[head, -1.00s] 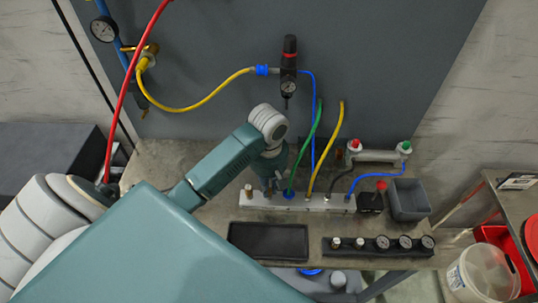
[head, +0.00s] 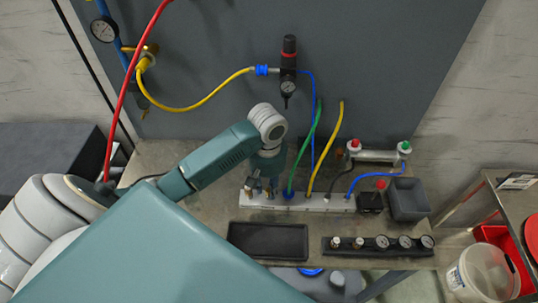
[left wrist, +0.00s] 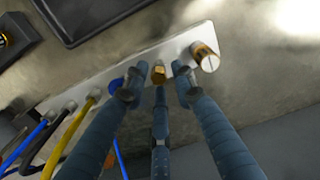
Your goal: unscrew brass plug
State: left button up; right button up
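The brass plug (left wrist: 158,73) is a small gold fitting seated in the pale manifold bar, in the left wrist view. The manifold (head: 315,203) lies on the bench in the head view; it also shows in the left wrist view (left wrist: 93,88). My left gripper (head: 262,186) is over the manifold's left end in the head view. In the left wrist view, the fingers of my left gripper (left wrist: 157,86) stand apart around the plug, with visible gaps on both sides. The fingers are open and hold nothing. The plug is hard to make out behind the fingers in the head view.
A silver and brass fitting (left wrist: 205,57) stands close beside one finger. A blue fitting (left wrist: 117,84) is close on the other side. Green (head: 303,150) and yellow (head: 328,152) hoses rise from the manifold. A black tray (head: 268,240) lies in front.

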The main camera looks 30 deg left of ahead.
pick_arm(q)
jog(key=m, duration=0.7)
jog(key=shift+a, duration=0.2)
jog(key=m, duration=0.5)
jog(key=shift+a, duration=0.1)
jog(key=m, duration=0.3)
grip_shut()
jog(key=shift+w, duration=0.1)
